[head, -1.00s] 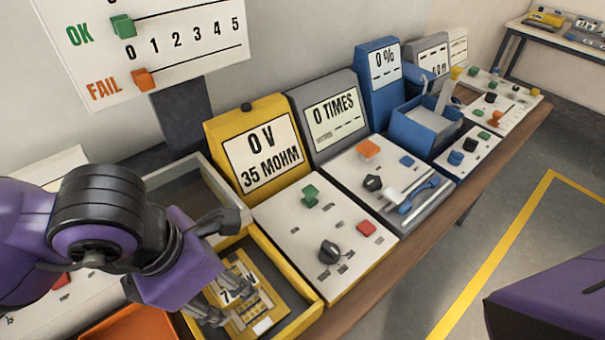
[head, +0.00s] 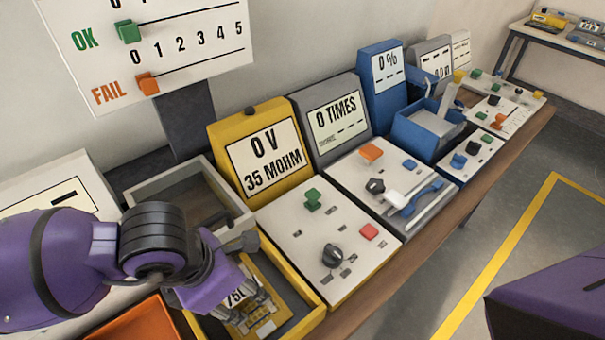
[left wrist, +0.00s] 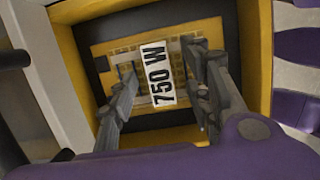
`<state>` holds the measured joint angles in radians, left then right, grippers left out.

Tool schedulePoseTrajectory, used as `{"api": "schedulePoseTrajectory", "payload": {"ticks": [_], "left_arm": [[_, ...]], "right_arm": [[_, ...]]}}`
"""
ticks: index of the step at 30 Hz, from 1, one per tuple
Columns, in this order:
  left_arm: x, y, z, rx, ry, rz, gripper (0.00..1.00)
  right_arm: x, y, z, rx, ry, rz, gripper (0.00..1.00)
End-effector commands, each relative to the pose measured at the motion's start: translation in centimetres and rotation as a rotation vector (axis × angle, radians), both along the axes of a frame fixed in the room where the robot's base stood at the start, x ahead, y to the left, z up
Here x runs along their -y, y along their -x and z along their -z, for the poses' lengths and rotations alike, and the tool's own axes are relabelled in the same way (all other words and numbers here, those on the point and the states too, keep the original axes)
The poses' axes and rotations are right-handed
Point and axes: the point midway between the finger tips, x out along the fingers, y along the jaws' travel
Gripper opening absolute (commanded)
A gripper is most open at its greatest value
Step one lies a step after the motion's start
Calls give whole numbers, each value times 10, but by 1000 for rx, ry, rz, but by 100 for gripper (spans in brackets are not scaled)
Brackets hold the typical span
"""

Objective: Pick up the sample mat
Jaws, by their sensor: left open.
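The sample mat (head: 265,328) is a flat yellow, grid-patterned piece with a white label. It lies inside the yellow-rimmed tray (head: 296,331) at the bottom of the head view. I cannot tell whether the fingertips touch the mat. My right gripper is not in view.
A grey open tray (head: 190,205) stands behind the arm and an orange bin (head: 135,322) in front of it. The yellow "35 MOHM" station (head: 262,155) and its white control panel (head: 330,240) adjoin the yellow tray. More stations line the bench to the right.

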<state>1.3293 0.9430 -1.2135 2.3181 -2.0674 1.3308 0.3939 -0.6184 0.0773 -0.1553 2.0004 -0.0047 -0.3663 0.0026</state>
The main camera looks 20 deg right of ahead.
Motion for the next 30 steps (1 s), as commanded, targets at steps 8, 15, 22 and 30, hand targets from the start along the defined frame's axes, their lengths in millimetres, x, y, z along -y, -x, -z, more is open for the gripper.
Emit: {"api": "schedulePoseTrajectory", "payload": {"ticks": [8,15,22,30], "left_arm": [[0,0,0,0,0,0,18],[0,0,-1,0,1,0,0],[0,0,-2,0,1,0,0],[1,-1,-28,3,4,2,0]], "right_arm": [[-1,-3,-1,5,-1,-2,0],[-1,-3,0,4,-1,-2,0],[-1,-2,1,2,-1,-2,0],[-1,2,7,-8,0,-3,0]]}}
